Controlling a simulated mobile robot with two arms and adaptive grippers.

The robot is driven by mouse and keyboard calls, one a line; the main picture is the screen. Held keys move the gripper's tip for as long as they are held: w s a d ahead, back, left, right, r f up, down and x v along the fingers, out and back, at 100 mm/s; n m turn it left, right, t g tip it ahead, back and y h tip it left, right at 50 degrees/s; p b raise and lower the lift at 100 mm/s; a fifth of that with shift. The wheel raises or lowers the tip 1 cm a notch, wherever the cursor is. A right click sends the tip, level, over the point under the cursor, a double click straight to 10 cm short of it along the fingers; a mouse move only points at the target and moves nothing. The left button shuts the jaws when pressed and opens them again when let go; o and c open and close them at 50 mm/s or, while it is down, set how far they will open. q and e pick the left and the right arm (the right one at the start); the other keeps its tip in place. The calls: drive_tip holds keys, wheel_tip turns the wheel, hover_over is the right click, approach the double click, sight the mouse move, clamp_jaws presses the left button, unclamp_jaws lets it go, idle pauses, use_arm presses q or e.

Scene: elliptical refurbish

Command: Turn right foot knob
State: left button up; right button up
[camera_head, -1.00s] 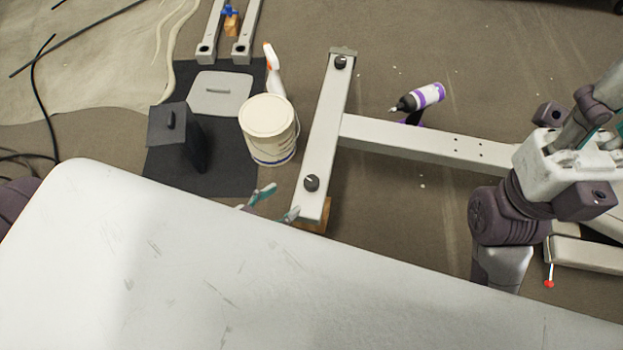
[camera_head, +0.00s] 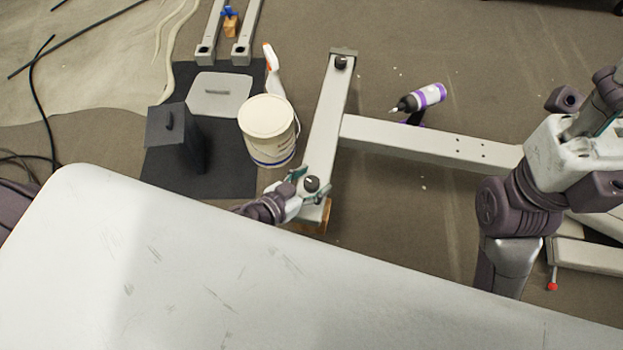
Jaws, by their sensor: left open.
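A grey T-shaped foot (camera_head: 326,125) lies on the floor, with a black knob at each end of its crossbar. The near black knob (camera_head: 311,183) has a white mark on top. The far black knob (camera_head: 341,62) is at the top end. My left gripper (camera_head: 308,186) reaches out from beyond the white panel edge, its teal fingers open on either side of the near knob. I cannot tell whether they touch it. My right arm stands at the right, its fingers outside the picture.
A large white panel (camera_head: 200,270) fills the foreground and hides most of my left arm.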

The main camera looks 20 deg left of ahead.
use_arm(q)
drive_tip(key=c, duration=1.2)
drive_tip(key=shift+o, duration=0.2)
